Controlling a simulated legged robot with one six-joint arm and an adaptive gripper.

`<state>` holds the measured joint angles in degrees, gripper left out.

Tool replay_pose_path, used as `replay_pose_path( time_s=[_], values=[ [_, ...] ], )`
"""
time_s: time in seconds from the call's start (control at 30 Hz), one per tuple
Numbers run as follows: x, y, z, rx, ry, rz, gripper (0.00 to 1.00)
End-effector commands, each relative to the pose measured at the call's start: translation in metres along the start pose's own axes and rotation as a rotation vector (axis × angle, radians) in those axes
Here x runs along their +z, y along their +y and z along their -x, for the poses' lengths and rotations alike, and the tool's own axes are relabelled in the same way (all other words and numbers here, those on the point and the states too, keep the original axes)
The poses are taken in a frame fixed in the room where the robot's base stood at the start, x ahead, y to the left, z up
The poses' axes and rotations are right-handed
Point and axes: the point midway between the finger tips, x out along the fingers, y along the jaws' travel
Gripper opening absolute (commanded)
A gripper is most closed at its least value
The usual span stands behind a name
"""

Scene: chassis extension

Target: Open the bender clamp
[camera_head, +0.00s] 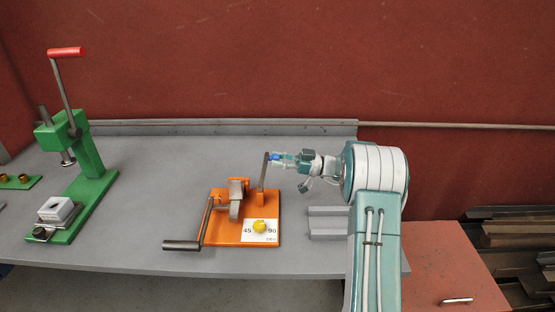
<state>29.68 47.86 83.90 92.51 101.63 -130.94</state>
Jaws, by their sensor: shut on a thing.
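The bender is an orange base plate (218,231) on the grey bench, with a grey round former and an orange block in its middle. Its clamp lever (263,174) is a thin dark bar standing nearly upright at the plate's back right, with a blue tip at its top. My gripper (273,157) reaches in from the right and is shut on the top of this clamp lever. The fingertips are small here, so the exact contact is hard to see. A long bending handle (183,245) with a dark grip hangs at the front left of the plate.
A green press (90,172) with a red-topped lever stands at left. Grey bars (327,223) lie right of the bender. A red wall rises behind the bench.

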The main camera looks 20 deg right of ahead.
Motion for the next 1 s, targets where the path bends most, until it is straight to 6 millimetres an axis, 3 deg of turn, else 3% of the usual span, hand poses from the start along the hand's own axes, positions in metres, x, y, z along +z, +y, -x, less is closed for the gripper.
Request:
replay_pose_path(
  time_s=[0.57,0.6,0.67,1.0],
  values=[
    [0.0039,0.0009,0.0012,0.003,0.03,-0.003,0.0],
    [0.0039,0.0009,0.0012,0.003,0.03,-0.003,0.55],
    [0.0037,0.0009,0.0012,0.003,0.03,-0.003,0.76],
    [0.0019,-0.0002,0.0017,0.0,0.032,-0.001,0.76]
  ],
)
